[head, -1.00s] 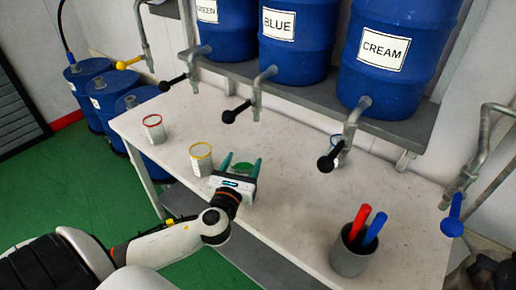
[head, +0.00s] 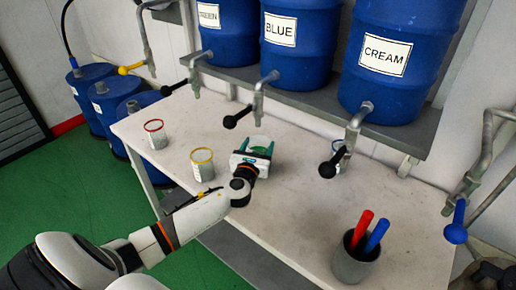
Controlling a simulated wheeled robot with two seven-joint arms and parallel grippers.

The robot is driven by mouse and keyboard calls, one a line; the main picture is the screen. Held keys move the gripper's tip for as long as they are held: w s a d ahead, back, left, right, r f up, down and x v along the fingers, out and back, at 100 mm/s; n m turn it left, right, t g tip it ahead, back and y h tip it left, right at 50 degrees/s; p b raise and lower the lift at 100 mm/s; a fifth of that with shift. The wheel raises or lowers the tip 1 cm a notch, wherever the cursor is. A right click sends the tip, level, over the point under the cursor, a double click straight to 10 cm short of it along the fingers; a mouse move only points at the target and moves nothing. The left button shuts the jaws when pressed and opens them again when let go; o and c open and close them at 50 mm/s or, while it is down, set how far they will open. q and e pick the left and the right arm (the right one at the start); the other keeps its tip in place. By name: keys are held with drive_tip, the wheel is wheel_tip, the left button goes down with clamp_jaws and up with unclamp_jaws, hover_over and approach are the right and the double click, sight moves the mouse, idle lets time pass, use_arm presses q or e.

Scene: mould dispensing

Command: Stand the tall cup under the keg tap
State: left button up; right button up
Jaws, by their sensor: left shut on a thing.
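My left gripper (head: 258,150) is shut on a pale cup (head: 258,141) with green showing at its top, gripping it from its near side. The cup looks upright, with its lower part hidden by the gripper. It is just below and in front of the spout of the BLUE keg's tap (head: 258,105). I cannot tell whether its base touches the table. A red-rimmed cup (head: 156,136) and a yellow-rimmed cup (head: 203,168) stand to the left. Another cup (head: 347,158) is partly hidden behind the CREAM keg's tap (head: 352,132). My right gripper is not in view.
The white table (head: 290,210) is clear in the middle. A grey holder (head: 352,265) with red and blue sticks stands at the front right. Black tap handles (head: 238,116) jut out over the table. The blue kegs (head: 300,65) sit on a grey shelf behind.

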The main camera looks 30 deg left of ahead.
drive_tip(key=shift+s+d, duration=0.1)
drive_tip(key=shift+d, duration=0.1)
use_arm(q)
drive_tip(key=o, duration=1.8)
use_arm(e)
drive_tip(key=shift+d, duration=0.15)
use_arm(q)
drive_tip(key=shift+o, duration=0.2)
drive_tip(key=shift+s, duration=0.15)
drive_tip(key=v, duration=1.1)
drive_tip(key=shift+s+d, duration=0.2)
drive_tip(key=shift+s, duration=0.15)
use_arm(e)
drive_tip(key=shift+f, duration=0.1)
use_arm(q)
drive_tip(key=shift+r, duration=0.1)
